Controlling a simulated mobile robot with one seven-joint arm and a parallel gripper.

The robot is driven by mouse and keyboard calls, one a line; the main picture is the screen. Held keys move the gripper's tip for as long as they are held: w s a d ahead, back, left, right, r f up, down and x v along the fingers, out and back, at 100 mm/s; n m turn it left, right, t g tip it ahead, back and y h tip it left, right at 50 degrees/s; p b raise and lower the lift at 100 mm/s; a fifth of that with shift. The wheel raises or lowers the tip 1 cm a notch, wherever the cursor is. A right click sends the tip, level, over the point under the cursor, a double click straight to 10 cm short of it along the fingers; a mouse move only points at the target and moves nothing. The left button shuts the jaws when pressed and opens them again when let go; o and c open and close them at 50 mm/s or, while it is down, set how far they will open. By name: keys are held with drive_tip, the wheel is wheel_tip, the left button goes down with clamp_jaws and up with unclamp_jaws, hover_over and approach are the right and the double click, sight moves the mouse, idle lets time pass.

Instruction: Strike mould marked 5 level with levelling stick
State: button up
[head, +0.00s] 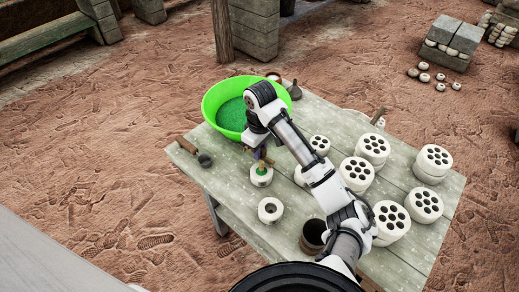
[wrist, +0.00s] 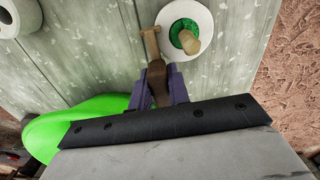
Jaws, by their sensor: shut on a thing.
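My gripper (head: 262,153) is over the table's left part, with its purple fingers (wrist: 160,88) shut on a brown wooden stick (wrist: 151,42) that ends in a short crosspiece. I take this as the levelling stick. Just beyond the fingertips stands a small white round mould (head: 261,180) with green material in its opening; it also shows in the wrist view (wrist: 170,14). A pale wooden peg (wrist: 190,42) stands up from the green. The held stick is beside the mould in the wrist view; contact cannot be told. No number mark is readable.
A bright green basin (head: 210,104) of green material is behind the gripper. A second small mould (head: 270,218) stands in front. A wooden-handled tool (head: 187,146) lies at the left edge. Several white holed cylinders (head: 433,160) and a dark pot (head: 313,235) fill the right side.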

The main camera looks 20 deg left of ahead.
drive_tip(key=shift+r, duration=0.1)
wheel_tip(320, 180, up, 7)
drive_tip(key=p, duration=0.7)
